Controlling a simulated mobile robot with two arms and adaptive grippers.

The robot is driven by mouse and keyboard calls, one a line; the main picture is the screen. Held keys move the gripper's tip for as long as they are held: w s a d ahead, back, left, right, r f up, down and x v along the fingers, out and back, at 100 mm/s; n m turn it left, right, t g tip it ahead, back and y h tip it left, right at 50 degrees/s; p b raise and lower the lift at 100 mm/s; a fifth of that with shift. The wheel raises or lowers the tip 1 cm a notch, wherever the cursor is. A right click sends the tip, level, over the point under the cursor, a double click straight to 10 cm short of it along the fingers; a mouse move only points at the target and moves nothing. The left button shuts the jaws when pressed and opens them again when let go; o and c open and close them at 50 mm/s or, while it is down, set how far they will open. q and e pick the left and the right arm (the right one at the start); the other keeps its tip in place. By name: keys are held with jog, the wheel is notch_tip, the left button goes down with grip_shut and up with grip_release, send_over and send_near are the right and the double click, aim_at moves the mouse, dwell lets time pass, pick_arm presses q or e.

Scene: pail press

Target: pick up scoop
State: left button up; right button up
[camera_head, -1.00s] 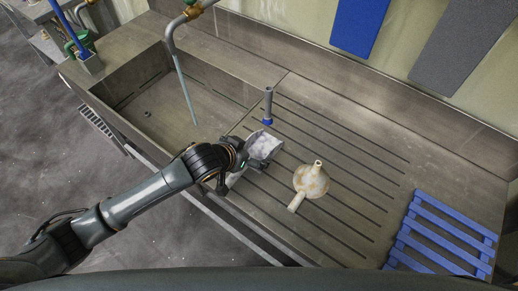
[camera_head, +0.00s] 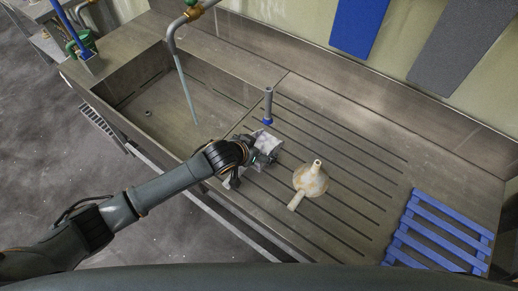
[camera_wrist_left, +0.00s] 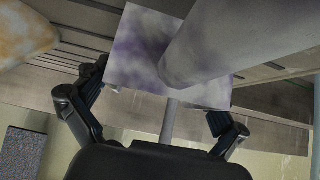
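The scoop (camera_head: 268,143) lies on the ribbed drainboard, pale and mottled, mostly covered by my left gripper in the head view. In the left wrist view a pale mottled flat piece of the scoop (camera_wrist_left: 135,45) shows, with a thick grey cylinder, seemingly its handle (camera_wrist_left: 235,40), running to the upper right. My left gripper (camera_head: 264,159) is over the scoop. Its two fingers (camera_wrist_left: 160,95) are spread wide on either side of the pale piece. Whether they touch it I cannot tell. My right gripper is not in view.
A grey post with a blue base (camera_head: 268,104) stands just behind the scoop. A blotchy cream funnel-shaped object (camera_head: 311,180) lies to the right. A blue slatted rack (camera_head: 440,235) is at far right; the sink (camera_head: 150,110) with a tap is at left.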

pick_arm(q)
jog(key=c, duration=0.8)
